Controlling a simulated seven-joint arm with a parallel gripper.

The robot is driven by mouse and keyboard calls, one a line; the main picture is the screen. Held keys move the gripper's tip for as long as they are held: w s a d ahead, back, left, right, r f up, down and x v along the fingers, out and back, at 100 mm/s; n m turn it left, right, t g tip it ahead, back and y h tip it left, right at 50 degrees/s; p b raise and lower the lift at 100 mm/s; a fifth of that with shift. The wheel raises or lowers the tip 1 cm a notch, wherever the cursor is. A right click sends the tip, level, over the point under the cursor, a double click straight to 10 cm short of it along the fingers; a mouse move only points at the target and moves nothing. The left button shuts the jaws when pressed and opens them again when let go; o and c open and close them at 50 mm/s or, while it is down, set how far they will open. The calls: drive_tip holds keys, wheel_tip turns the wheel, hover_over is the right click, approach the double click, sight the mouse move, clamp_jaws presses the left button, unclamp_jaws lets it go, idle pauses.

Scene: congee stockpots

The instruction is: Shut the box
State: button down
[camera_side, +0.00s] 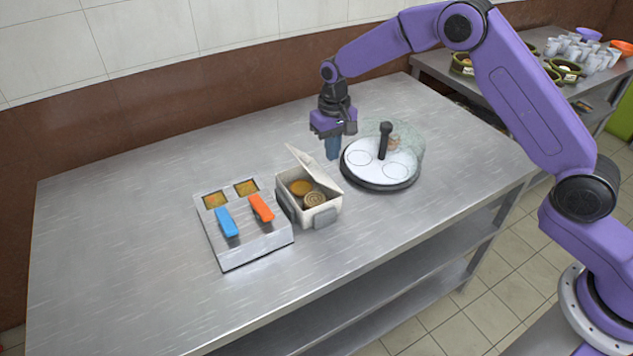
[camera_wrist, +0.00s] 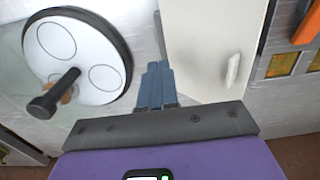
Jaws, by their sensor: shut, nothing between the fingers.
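A small cream box (camera_side: 315,212) stands on the metal table with its lid (camera_side: 312,166) raised and tilted open. Round brownish items (camera_side: 302,188) show inside. My gripper (camera_side: 333,155) is shut and empty, above the table behind and to the right of the raised lid in the side view. In the wrist view the blue fingertips (camera_wrist: 158,68) are together, just left of the pale lid (camera_wrist: 205,40). I cannot tell whether they touch it. A pale raised tab (camera_wrist: 233,70) shows on the right of the lid.
A round white platter (camera_side: 382,165) with a dark knob and clear dome stands close right of my gripper. A grey tray (camera_side: 252,247) with blue and orange handles sits left of the box. The table (camera_side: 120,215) is clear at far left.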

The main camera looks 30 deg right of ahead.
wheel_tip(320, 180, up, 7)
idle(0.9)
idle(0.4)
drive_tip(key=s+d+r+n, duration=0.1)
drive_tip(key=s+r+n, duration=0.15)
drive_tip(key=s, duration=0.75)
drive_tip(key=s+d+r+n, duration=0.15)
drive_tip(key=s+n, duration=0.25)
drive_tip(key=s, duration=0.6)
drive_tip(key=s+d+r+n, duration=0.1)
drive_tip(key=s+r+n, duration=0.2)
drive_tip(key=s, duration=0.7)
drive_tip(key=s+d+f+n, duration=0.1)
drive_tip(key=s+d+n, duration=0.2)
drive_tip(key=s+d, duration=0.4)
drive_tip(key=s, duration=0.4)
drive_tip(key=shift+f, duration=0.3)
